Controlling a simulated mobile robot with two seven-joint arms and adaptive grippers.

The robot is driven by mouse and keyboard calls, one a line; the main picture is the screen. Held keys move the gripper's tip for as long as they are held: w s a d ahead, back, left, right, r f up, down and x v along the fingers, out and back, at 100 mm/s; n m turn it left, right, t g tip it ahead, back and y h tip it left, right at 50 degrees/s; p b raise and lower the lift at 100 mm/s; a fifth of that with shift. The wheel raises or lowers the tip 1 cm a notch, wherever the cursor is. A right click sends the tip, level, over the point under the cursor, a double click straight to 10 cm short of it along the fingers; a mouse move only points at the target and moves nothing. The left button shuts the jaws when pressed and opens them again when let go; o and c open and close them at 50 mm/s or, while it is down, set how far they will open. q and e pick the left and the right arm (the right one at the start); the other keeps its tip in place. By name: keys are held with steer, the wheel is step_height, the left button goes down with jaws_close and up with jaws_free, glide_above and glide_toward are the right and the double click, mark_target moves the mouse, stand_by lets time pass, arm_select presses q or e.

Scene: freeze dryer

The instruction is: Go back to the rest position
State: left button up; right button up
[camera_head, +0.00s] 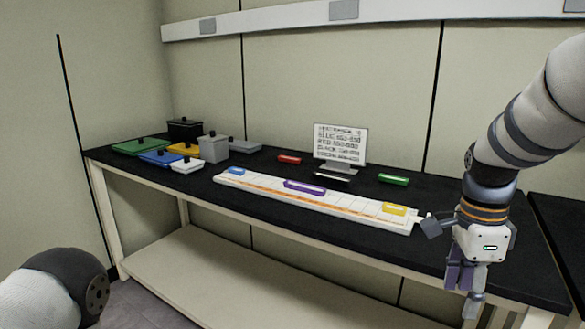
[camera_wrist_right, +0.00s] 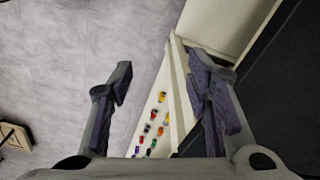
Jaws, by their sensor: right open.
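My right gripper (camera_head: 466,280) hangs pointing down at the right, in front of the black-topped table's (camera_head: 440,253) front edge. In the right wrist view its two fingers (camera_wrist_right: 160,90) are spread apart with nothing between them, above the grey floor and the table's side. My left arm shows only as a rounded link at the lower left of the head view; its gripper is out of the picture.
A long white rack (camera_head: 330,207) holds blue, purple and yellow blocks. Lidded boxes, including a green one (camera_head: 140,146), stand at the left. A sign (camera_head: 340,143) stands behind, between red (camera_head: 289,159) and green (camera_head: 393,180) blocks. Several small coloured items (camera_wrist_right: 152,127) lie low down.

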steer(key=s+f+n+g, duration=0.1)
steer(key=s+f+n, duration=0.35)
steer(key=f, duration=0.65)
steer(key=s+f+n, duration=0.4)
steer(key=s+f, duration=0.2)
steer(key=f, duration=0.5)
steer(key=s+a+f+n, duration=0.2)
steer(key=s+n, duration=0.2)
steer(key=s, duration=0.4)
steer(key=s+a+f+n, duration=0.2)
steer(key=s+n, duration=0.1)
steer(key=s, duration=0.5)
steer(key=s+a+f+n+g, duration=0.1)
steer(key=s+n, duration=0.3)
steer(key=s, duration=0.5)
steer(key=shift+a+f+n+y, duration=0.3)
steer(key=shift+a+f+n, duration=0.1)
steer(key=shift+f, duration=0.3)
